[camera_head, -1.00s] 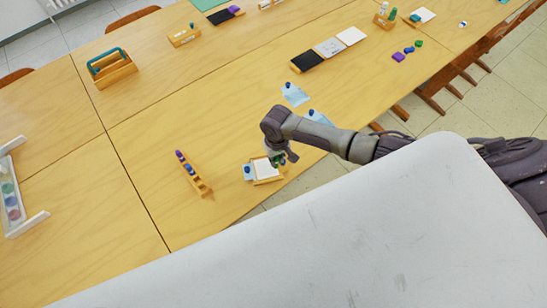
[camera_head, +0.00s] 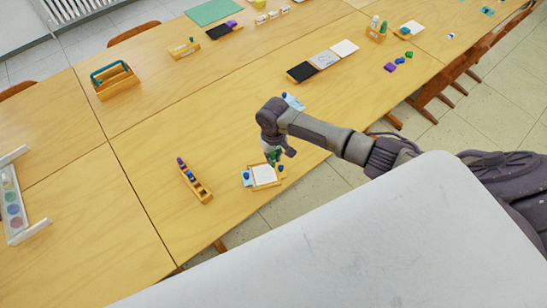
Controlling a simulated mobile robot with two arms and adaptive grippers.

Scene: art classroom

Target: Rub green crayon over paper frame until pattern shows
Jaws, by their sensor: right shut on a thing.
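The paper frame is a small wooden frame (camera_head: 251,176) holding a white sheet (camera_head: 264,175), near the front edge of the table. No pattern can be made out on the sheet at this size. My right gripper (camera_head: 274,157) is at the frame's far edge, pointing down, and is shut on the green crayon (camera_head: 274,156), which is small and partly hidden by the fingers. I cannot tell whether the crayon touches the sheet. My left gripper is not in view.
A wooden crayon holder (camera_head: 201,191) with blue and purple pieces stands left of the frame. A blue knob (camera_head: 246,175) sits at the frame's left side. A wooden caddy (camera_head: 114,80) and a paint tray (camera_head: 14,210) are farther left. The table between is clear.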

